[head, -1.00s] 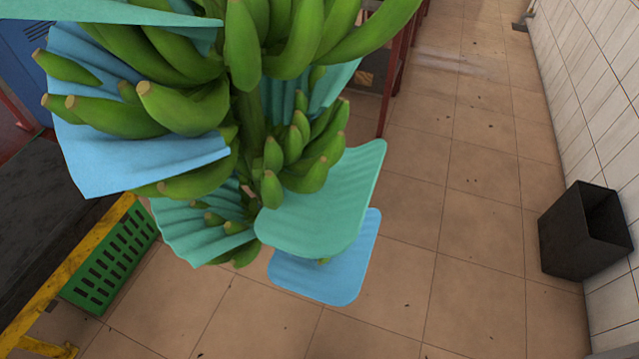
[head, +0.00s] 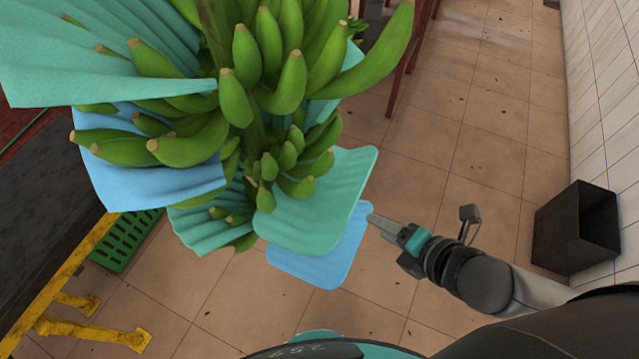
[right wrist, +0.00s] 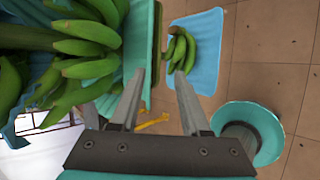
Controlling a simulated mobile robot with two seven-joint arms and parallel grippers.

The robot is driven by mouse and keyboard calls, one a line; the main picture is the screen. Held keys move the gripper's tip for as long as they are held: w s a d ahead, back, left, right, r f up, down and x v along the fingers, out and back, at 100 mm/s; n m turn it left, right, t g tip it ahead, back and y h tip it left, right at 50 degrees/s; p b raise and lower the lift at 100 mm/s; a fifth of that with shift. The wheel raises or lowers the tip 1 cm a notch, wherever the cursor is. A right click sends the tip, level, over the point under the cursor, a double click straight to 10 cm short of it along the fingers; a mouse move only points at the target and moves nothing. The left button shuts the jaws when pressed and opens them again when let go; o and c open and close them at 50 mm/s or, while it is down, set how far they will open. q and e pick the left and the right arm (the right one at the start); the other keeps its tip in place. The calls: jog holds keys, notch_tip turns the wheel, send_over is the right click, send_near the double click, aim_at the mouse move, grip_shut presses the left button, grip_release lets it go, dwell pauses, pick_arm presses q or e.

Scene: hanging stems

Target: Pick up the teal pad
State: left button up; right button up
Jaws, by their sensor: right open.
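A hanging green banana bunch (head: 265,75) has several teal and blue pads between its tiers. A flat teal pad (head: 315,210) sticks out at its lower right, and a blue pad (head: 325,255) hangs just below it. My right gripper (head: 372,220) is open and empty, its tips close to the right edge of these pads. In the right wrist view the teal pad (right wrist: 143,45) shows nearly edge-on by the left fingertip, and the blue pad (right wrist: 203,45) lies beyond the right fingertip. Contact cannot be told. My left gripper is not in view.
Small bananas (right wrist: 180,50) hang between the teal and blue pads. A black bin (head: 577,228) stands by the tiled wall at right. A yellow frame (head: 70,275) and green crate (head: 125,240) are at left.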

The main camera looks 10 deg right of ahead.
aim_at(341, 201)
jog(key=x, duration=0.4)
jog(key=r+b+x, duration=0.1)
jog(key=x, duration=0.4)
jog(key=w+a+b+x, duration=0.1)
jog(key=x, duration=0.3)
jog(key=shift+w, duration=0.2)
jog(key=shift+w+a+f+n, duration=0.2)
jog(key=shift+w+f+n, duration=0.05)
jog(key=shift+f+n, duration=0.05)
jog(key=shift+c, duration=0.3)
grip_shut()
